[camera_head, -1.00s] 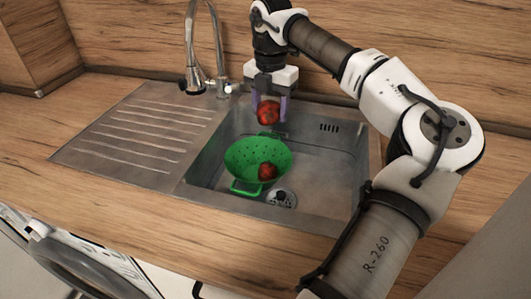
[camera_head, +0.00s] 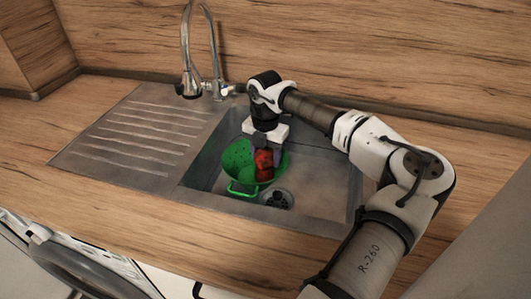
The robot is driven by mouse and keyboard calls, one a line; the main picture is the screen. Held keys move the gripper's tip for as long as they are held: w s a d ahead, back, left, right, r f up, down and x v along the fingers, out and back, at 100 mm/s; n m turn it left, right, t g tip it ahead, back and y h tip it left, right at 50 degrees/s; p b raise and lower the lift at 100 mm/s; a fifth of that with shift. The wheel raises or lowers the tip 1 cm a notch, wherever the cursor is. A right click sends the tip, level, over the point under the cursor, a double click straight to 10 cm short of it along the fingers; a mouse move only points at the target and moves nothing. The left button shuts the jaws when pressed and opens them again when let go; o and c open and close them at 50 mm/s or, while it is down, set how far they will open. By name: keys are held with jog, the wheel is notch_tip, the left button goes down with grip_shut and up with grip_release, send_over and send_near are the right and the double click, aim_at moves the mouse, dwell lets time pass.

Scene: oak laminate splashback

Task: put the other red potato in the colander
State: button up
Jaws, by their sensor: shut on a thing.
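The green colander (camera_head: 237,158) stands in the sink basin. One red potato (camera_head: 264,175) lies inside it, low on its right side. My gripper (camera_head: 264,153) points down over the right part of the colander. It is shut on another red potato (camera_head: 263,158), held between its fingers just above the first one. The two potatoes overlap in the picture, so I cannot tell whether they touch. The gripper and the held potato hide part of the colander's far right rim.
The steel sink (camera_head: 315,201) has a drain (camera_head: 277,199) right of the colander and free basin floor further right. A ribbed drainboard (camera_head: 140,142) lies to the left, bare. The tap (camera_head: 190,75) rises behind the sink. Wooden counter (camera_head: 120,196) runs in front.

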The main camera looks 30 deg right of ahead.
aim_at(266, 152)
jog(key=shift+f+b, duration=0.45)
jog(key=o, duration=0.8)
jog(key=shift+r, duration=0.1)
jog(key=shift+c, duration=0.2)
jog(key=shift+r+p, duration=0.5)
jog(key=shift+p, duration=0.05)
notch_tip(266, 152, up, 12)
jog(key=b, duration=0.2)
jog(key=shift+f, duration=0.1)
